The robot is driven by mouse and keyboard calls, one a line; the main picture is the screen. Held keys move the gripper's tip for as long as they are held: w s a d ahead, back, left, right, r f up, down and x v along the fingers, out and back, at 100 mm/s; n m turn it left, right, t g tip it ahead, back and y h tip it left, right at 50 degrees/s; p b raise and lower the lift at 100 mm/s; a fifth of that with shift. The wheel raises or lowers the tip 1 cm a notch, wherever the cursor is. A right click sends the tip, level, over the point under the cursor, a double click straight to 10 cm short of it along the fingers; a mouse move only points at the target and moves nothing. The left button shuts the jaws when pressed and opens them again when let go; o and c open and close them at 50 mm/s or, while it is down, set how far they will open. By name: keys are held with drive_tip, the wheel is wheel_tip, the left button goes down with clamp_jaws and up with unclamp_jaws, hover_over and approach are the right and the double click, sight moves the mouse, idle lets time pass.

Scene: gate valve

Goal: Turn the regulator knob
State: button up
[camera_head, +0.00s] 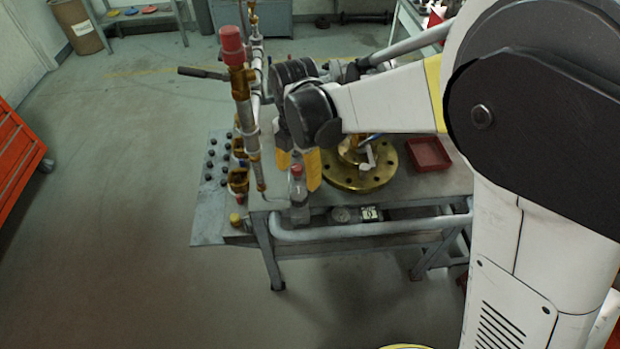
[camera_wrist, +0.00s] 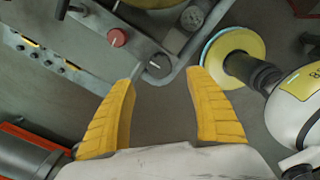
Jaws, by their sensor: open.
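A small red knob (camera_head: 297,168) tops a grey upright body near the table's front edge; which knob is the regulator's is not certain. In the wrist view a red round knob (camera_wrist: 118,38) with a white mark lies ahead of the left finger. A dark round knob (camera_wrist: 158,65) sits at the table corner, ahead of the gap between the fingers. My gripper (camera_head: 298,178) points down above the front of the table. Its two yellow fingers (camera_wrist: 157,74) are apart and nothing shows held between them. Contact with the knob cannot be told.
A tall pipe with a red top (camera_head: 231,42) and a side handle stands left of my gripper. A brass flange (camera_head: 362,178) and a red tray (camera_head: 428,154) are to the right. A gauge (camera_head: 341,214) sits by the front rail (camera_head: 350,231). Open floor lies left.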

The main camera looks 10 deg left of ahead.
sight(299, 193)
wheel_tip(299, 193, down, 9)
drive_tip(key=b, duration=0.3)
drive_tip(key=shift+w, duration=0.1)
drive_tip(key=c, duration=1.2)
